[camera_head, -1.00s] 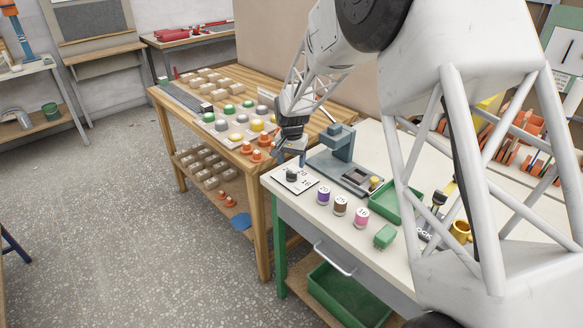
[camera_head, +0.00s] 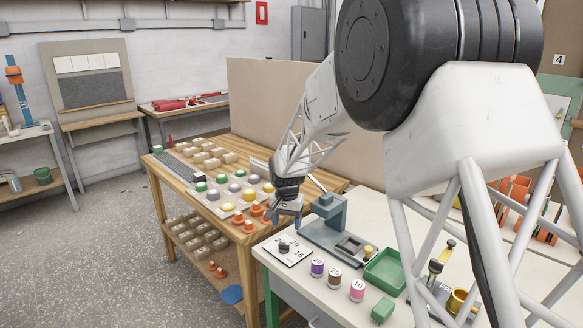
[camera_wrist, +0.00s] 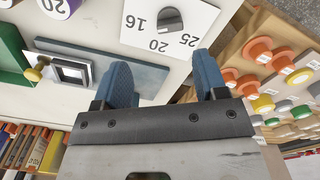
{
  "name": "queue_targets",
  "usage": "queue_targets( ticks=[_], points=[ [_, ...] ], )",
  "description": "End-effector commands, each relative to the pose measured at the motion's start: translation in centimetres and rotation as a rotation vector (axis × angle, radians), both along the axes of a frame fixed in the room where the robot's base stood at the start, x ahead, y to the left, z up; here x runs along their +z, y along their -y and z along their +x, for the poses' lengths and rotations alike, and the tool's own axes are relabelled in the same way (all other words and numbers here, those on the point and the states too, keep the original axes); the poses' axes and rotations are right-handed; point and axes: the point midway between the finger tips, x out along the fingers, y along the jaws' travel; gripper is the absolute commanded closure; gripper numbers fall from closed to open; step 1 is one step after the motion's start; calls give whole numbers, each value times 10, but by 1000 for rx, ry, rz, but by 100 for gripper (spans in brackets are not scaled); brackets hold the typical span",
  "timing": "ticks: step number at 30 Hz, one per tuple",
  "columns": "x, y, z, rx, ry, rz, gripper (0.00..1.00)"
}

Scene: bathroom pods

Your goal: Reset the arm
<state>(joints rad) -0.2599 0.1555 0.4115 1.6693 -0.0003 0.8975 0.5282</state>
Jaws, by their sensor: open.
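My arm reaches from the right across the white table in the head view. My gripper (camera_head: 287,214) hangs above the table's back left corner, close to the grey-blue press (camera_head: 328,222) and the numbered white card (camera_head: 284,251). In the wrist view my gripper (camera_wrist: 165,82) shows two blue fingers spread apart with nothing between them. Beyond the fingers lies the white card (camera_wrist: 196,14) with a dark grey piece (camera_wrist: 170,20) on it. The fingers look clear of both.
Numbered cylinders (camera_head: 335,279), a green tray (camera_head: 386,270) and a green block (camera_head: 382,311) stand on the white table (camera_head: 290,277). The wooden table (camera_head: 166,172) to the left holds coloured domes and orange knobs (camera_head: 249,226). Floor (camera_head: 110,270) at the left is clear.

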Motion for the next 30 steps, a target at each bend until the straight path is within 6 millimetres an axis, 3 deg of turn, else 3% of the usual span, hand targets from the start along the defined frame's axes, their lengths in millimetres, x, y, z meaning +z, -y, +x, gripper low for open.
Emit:
queue_targets(
  ticks=[8,15,30],
  points=[
    [49,36,-44,25,28,5,34],
    [90,72,-96,56,56,6,34],
    [148,135,-218,119,112,2,34]
  ],
)
